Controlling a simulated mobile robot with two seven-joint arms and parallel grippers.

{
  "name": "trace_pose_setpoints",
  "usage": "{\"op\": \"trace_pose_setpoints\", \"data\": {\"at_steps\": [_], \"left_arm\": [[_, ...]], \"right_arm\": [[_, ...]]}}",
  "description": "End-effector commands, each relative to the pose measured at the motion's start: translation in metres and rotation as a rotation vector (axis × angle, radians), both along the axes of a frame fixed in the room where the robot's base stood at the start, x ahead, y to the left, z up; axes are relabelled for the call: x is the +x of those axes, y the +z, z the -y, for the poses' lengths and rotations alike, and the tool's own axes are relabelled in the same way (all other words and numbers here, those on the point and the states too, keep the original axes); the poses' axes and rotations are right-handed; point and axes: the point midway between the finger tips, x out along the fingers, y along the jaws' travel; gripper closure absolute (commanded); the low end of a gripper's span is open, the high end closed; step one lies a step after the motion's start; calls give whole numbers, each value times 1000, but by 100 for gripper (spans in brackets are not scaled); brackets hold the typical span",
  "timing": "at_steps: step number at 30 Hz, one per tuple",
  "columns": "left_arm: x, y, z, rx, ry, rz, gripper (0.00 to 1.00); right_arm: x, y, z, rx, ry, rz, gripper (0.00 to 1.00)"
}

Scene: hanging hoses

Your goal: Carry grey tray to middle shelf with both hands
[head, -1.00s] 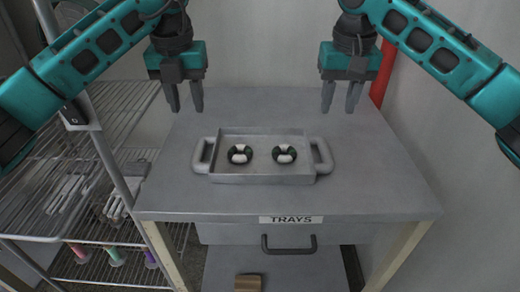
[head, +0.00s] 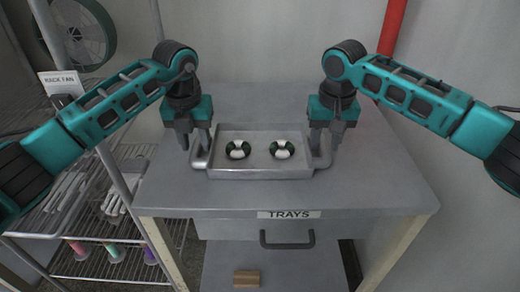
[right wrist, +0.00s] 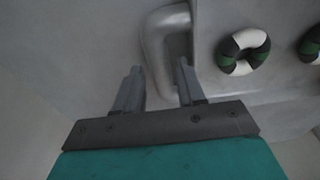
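The grey tray (head: 260,174) lies flat on the grey table, with a handle at each end and two green-and-white rings (head: 237,149) (head: 282,149) inside. My left gripper (head: 197,146) is over the left handle with its fingers apart; whether they straddle it is hard to tell. My right gripper (head: 325,142) is at the right handle. In the right wrist view, its fingers (right wrist: 160,70) are open on either side of the handle (right wrist: 155,45), with gaps showing. A wire rack (head: 75,270) stands at left; which shelf is the middle one is unclear.
The grey table (head: 385,190) is otherwise clear and has a drawer labelled TRAYS (head: 289,215) in front. Utensil-like items (head: 115,200) and coloured cylinders (head: 115,254) sit on the rack. A rack post (head: 120,175) stands between rack and table. A red pipe (head: 393,28) is behind right.

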Motion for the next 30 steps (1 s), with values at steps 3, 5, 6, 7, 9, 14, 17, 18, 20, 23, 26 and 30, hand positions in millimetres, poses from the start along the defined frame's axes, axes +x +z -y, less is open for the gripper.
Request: {"op": "trace_pose_setpoints", "data": {"at_steps": [3,5,6,7,9,14,17,18,20,23,26,30], "left_arm": [[1,-8,0,0,-1,-1,61],[1,-10,0,-1,-1,0,61],[1,-10,0,-1,-1,0,61],[1,-10,0,-1,-1,0,61],[1,-11,0,-1,-1,0,61],[1,-10,0,0,-1,0,62],[1,-10,0,0,-1,0,71],[1,-10,0,0,-1,0,75],[1,-10,0,0,-1,0,81],[1,-10,0,0,-1,0,91],[1,-10,0,0,-1,0,100],[1,-10,0,-1,-1,0,100]], "right_arm": [[1,-8,0,0,0,1,61],[1,-9,0,0,0,1,61],[1,-10,0,0,1,1,61],[1,-10,0,0,1,1,61],[1,-10,0,0,1,1,61],[1,-10,0,0,1,1,62],[1,-10,0,0,1,1,71],[1,-10,0,0,1,1,75],[1,-10,0,0,1,1,81],[1,-10,0,0,1,1,91],[1,-10,0,0,1,1,100],[1,-10,0,0,1,1,100]]}}
